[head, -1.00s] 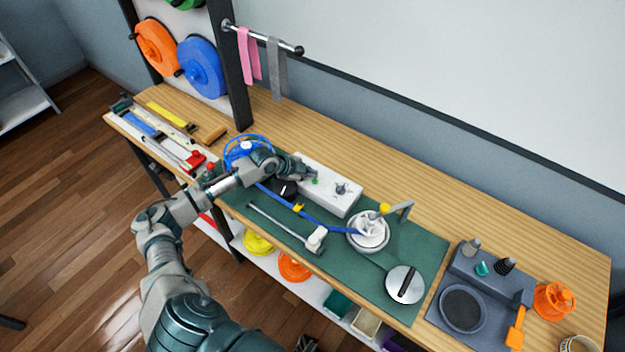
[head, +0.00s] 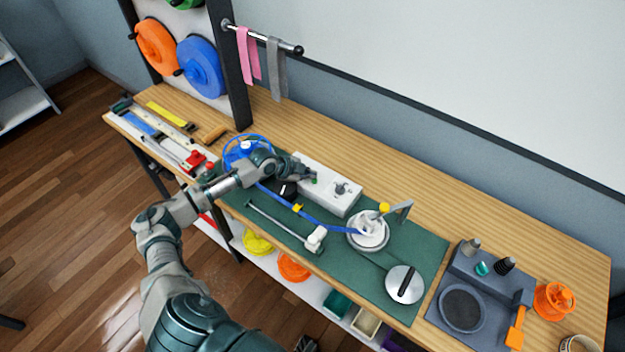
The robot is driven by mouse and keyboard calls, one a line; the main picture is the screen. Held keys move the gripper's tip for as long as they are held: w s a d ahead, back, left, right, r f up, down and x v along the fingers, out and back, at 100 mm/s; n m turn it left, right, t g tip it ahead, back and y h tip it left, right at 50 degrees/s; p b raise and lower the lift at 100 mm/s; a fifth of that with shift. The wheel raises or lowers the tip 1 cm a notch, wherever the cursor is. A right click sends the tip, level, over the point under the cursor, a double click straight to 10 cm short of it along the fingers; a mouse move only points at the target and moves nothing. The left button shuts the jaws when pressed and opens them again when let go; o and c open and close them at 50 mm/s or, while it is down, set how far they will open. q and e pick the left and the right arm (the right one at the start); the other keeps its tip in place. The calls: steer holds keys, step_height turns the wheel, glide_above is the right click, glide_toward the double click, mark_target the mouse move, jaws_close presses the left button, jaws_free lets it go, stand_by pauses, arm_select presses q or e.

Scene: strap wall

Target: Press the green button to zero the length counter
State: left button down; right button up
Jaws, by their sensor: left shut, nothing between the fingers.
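The length counter is a white box (head: 345,203) on the green mat (head: 275,222), with a dark knob on its top. The green button (head: 315,181) is a small spot near the box's left part, right beside my fingertips. My left gripper (head: 309,178) is shut and empty, its tips at the button. I cannot tell whether they touch it. The gripper hides the left part of the box top. My right gripper is not in view.
A blue strap (head: 325,225) runs along the mat to a white winder (head: 368,232). A black knob (head: 287,190) sits left of the box. A grey dock (head: 463,305) stands at the right. The wood behind the box is clear.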

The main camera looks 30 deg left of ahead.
arm_select(q)
steer(key=shift+d+f, duration=0.1)
steer(key=shift+f, duration=0.05)
steer(key=shift+d, duration=0.15)
steer(key=shift+d+r, duration=0.2)
steer(key=shift+d, duration=0.1)
steer(key=shift+f, duration=0.1)
steer(key=shift+a+f, duration=0.3)
steer(key=shift+a, duration=0.1)
steer(key=shift+d+f, duration=0.1)
steer(key=shift+d, duration=0.2)
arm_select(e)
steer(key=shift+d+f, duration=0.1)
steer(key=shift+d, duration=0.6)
arm_select(q)
steer(key=shift+r+p, duration=0.8)
steer(key=shift+r, duration=0.1)
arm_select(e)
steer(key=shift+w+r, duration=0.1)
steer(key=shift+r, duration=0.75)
